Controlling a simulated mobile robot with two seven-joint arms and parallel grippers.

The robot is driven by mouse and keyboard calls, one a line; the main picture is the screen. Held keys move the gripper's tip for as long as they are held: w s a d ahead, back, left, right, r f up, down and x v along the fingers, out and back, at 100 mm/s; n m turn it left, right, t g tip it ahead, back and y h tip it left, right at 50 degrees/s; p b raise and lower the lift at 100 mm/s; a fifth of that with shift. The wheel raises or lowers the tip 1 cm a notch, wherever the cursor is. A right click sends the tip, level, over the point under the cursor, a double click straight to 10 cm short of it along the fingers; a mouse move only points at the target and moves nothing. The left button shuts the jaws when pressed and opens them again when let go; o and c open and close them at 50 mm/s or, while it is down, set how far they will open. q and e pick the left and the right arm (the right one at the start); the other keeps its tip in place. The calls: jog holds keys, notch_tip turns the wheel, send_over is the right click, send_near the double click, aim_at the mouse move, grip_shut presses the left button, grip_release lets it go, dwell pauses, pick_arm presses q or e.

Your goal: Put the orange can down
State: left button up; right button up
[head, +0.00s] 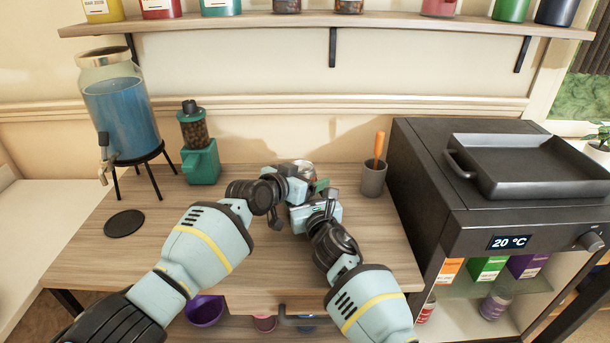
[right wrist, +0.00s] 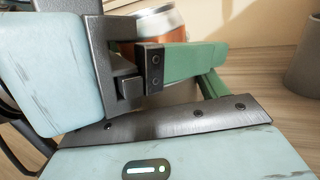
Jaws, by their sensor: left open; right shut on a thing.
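The orange can (head: 306,167) is at the middle of the wooden table, behind my two grippers, with little more than its silver top showing. In the right wrist view the can (right wrist: 157,22) looks upright, with a silver rim above an orange body. My right gripper (head: 321,188) is shut on the can; its green finger (right wrist: 195,62) crosses in front of it. The can's base is hidden, so I cannot tell whether it touches the table. My left gripper (head: 300,184) is open, close beside the right one and near the can.
A grey cup (head: 373,181) with an orange-handled tool stands right of the can. A green grinder (head: 201,162) and a blue water dispenser (head: 122,117) stand at the left. A black oven (head: 430,190) bounds the right. The table's left front (head: 115,265) is clear.

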pick_arm(q)
jog(key=shift+r, duration=0.15)
pick_arm(e)
jog(key=shift+r, duration=0.1)
pick_arm(q)
jog(key=shift+s+a+r, duration=0.2)
jog(key=shift+s+a, duration=0.05)
jog(key=shift+s, duration=0.1)
jog(key=v, duration=1.1)
jog(key=shift+a+f, duration=0.1)
pick_arm(e)
jog(key=o, duration=1.3)
jog(key=shift+c, duration=0.2)
jog(key=shift+s+d, duration=0.45)
jog(key=shift+s, duration=0.15)
jog(key=v, duration=1)
jog(key=shift+s+a, duration=0.15)
jog(key=shift+s, duration=0.2)
